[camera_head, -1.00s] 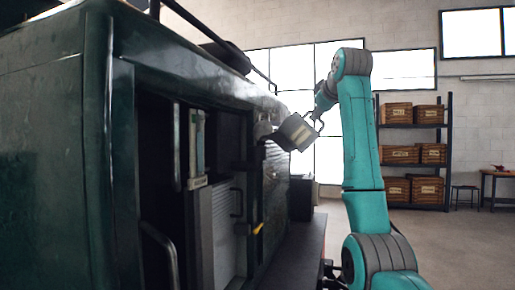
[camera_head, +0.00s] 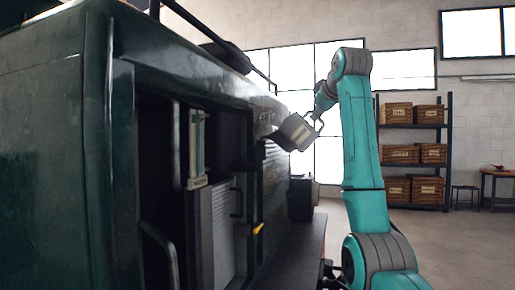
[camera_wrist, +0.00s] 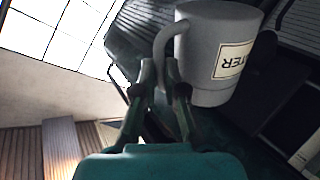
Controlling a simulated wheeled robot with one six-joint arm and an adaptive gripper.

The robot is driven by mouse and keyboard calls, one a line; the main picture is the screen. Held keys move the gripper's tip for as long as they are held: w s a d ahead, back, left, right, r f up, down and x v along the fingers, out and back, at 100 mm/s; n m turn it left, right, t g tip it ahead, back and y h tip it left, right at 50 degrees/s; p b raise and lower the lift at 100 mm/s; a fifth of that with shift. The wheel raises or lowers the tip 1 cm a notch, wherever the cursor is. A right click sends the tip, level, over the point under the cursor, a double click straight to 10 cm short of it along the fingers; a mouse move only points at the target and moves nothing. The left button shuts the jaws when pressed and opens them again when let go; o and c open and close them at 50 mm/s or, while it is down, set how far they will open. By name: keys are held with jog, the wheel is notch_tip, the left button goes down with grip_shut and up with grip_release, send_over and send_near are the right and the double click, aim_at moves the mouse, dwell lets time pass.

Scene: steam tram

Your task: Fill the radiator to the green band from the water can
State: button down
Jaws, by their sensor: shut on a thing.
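The water can (camera_head: 297,132) is a grey metal can, held up beside the dark green tram and tilted with its lower left end toward the tram's side. In the wrist view, the can (camera_wrist: 207,65) shows its handle and a pale label, upside down, ending in "TER". My gripper (camera_wrist: 162,82) is shut on the handle; it also shows in the head view (camera_head: 318,121). A pale fitting (camera_head: 263,118) on the tram side is close to the can's left end.
The tram body (camera_head: 70,130) fills the left, with an open doorway, an upright pale panel (camera_head: 197,145) and a yellow handle (camera_head: 258,228). A shelf (camera_head: 450,150) with several crates stands at the back right.

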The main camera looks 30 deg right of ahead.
dwell(0.4)
jog(key=shift+s+d+f, duration=0.1)
jog(key=shift+s+f, duration=0.05)
jog(key=shift+f, duration=0.3)
dwell(0.7)
jog(key=shift+s+d+f+m+t, duration=0.1)
jog(key=shift+s+f+m+t, duration=0.05)
jog(key=shift+f+m+t, duration=0.3)
jog(key=shift+r, duration=0.2)
dwell(0.6)
jog(key=shift+w+a+r+n+g, duration=0.1)
jog(key=shift+w+r+n+g, duration=0.05)
jog(key=shift+r+n+g, duration=0.15)
jog(key=shift+w+a+r+n+g, duration=0.1)
jog(key=shift+r+n+g, duration=0.05)
jog(key=shift+r, duration=0.2)
jog(key=shift+f, duration=0.15)
dwell(0.6)
jog(key=shift+s+d+f, duration=0.1)
jog(key=shift+s+f, duration=0.05)
jog(key=shift+f, duration=0.15)
jog(key=shift+r, duration=0.15)
dwell(0.7)
